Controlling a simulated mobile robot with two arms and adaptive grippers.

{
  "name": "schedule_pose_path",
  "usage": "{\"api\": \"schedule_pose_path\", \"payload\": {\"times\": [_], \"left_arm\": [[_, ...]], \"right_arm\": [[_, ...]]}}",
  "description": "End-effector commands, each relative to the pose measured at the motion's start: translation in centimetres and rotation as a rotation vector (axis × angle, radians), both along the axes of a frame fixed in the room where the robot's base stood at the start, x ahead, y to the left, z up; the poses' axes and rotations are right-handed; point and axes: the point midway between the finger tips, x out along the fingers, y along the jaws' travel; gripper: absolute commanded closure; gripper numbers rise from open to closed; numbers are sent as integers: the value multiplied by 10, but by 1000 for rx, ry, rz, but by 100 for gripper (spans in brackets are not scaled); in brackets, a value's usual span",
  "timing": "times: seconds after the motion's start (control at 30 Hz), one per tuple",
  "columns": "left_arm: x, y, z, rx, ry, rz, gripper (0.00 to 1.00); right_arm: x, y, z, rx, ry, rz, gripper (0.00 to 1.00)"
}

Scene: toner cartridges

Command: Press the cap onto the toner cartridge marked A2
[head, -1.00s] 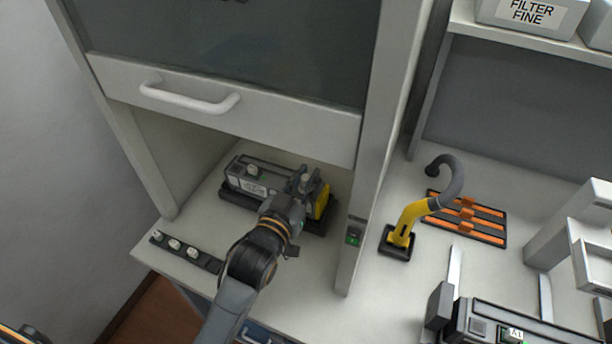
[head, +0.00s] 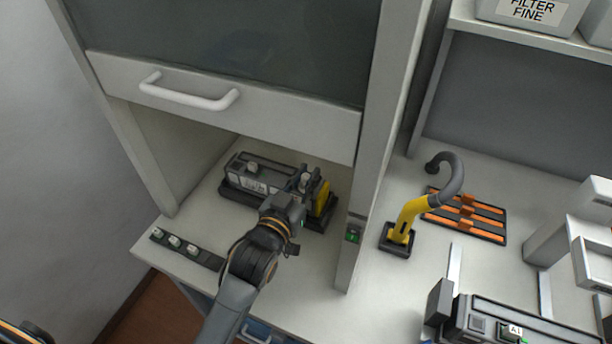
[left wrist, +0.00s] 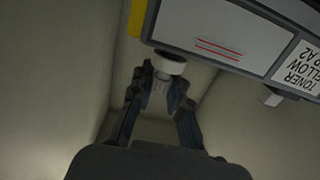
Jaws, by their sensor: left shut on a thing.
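The toner cartridge (head: 262,182) is a long grey block with a yellow end, lying in a dark cradle (head: 235,199) inside the hooded cabinet. In the left wrist view, the cartridge (left wrist: 225,30) has a white label reading TONER, with A2 legible. My left gripper (head: 305,182) is over the yellow end of the cartridge. In the left wrist view, its fingers (left wrist: 162,80) are shut on a white round cap (left wrist: 168,63), close beside the cartridge's edge. I cannot tell whether the cap touches the port. My right gripper is not in view.
A black strip (head: 208,260) with several small white caps lies at the cabinet's front left. The raised sash (head: 230,115) hangs above the cartridge. A yellow stand with a grey hose (head: 405,222), an orange-slotted rack (head: 468,216) and a cartridge marked A1 (head: 545,325) are outside, right.

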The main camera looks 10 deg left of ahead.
Motion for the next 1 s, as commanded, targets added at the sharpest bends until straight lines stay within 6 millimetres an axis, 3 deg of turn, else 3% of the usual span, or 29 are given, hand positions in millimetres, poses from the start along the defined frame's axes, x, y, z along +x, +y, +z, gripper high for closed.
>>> {"api": "schedule_pose_path", "payload": {"times": [1.0], "left_arm": [[0,0,-7,0,0,0,96]], "right_arm": [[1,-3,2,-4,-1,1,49]]}}
